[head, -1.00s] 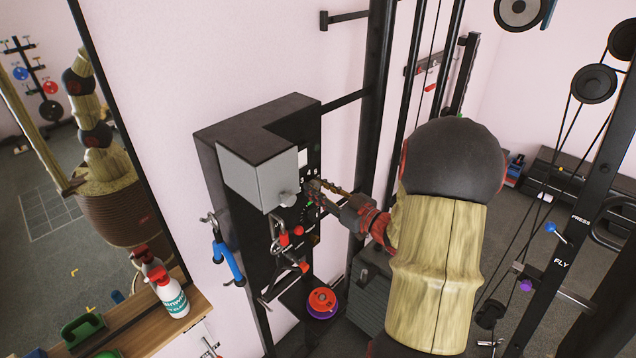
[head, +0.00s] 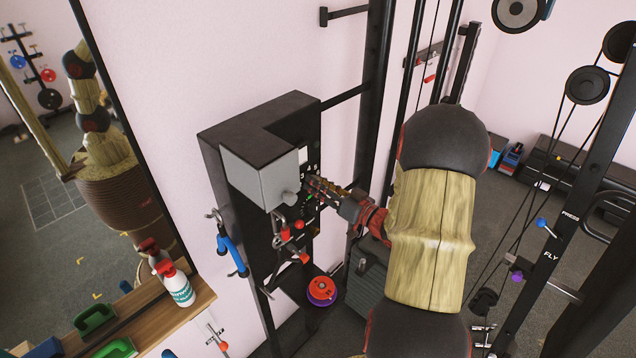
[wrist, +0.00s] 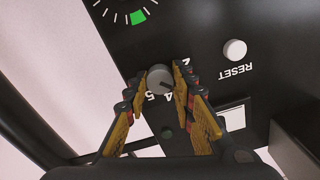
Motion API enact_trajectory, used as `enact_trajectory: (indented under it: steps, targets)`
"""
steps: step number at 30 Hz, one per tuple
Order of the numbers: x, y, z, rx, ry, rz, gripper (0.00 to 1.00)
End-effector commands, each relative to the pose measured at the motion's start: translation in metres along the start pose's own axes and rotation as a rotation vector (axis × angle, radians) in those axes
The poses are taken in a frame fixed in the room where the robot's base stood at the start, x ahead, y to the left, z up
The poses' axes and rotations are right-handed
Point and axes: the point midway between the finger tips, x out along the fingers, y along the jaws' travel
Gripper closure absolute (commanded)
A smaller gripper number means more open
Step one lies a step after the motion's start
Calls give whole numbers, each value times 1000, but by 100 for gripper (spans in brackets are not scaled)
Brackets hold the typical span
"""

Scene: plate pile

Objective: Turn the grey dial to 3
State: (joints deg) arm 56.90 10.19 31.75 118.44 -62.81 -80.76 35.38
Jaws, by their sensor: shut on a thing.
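The small round grey dial (wrist: 159,79) is on the black panel, between my fingertips in the wrist view. A dark pointer line on it runs toward the lower right of that view. Upside-down digits surround it: 4 and 5 show just below it and a 2 at its upper right; a 3 is not readable, hidden by a finger. My gripper (wrist: 160,84) is shut on the dial, a yellow-and-black finger on each side. In the head view my gripper (head: 308,186) reaches the panel (head: 312,162) from the right and hides the dial.
A white RESET button (wrist: 235,50) and a round gauge with a green mark (wrist: 137,17) share the panel. A grey box (head: 258,176) with a knob juts out left of my gripper. Red-ended levers (head: 299,225) and a blue handle (head: 231,256) hang below.

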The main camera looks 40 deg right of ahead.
Motion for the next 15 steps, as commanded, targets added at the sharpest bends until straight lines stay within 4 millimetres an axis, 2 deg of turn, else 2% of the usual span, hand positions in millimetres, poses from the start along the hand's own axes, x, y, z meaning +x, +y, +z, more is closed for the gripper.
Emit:
enact_trajectory:
  steps: [6,7,15]
  targets:
    - [0,0,0,0,0,1,100]
    - [0,0,0,0,0,1,74]
    - [0,0,0,-1,0,0,58]
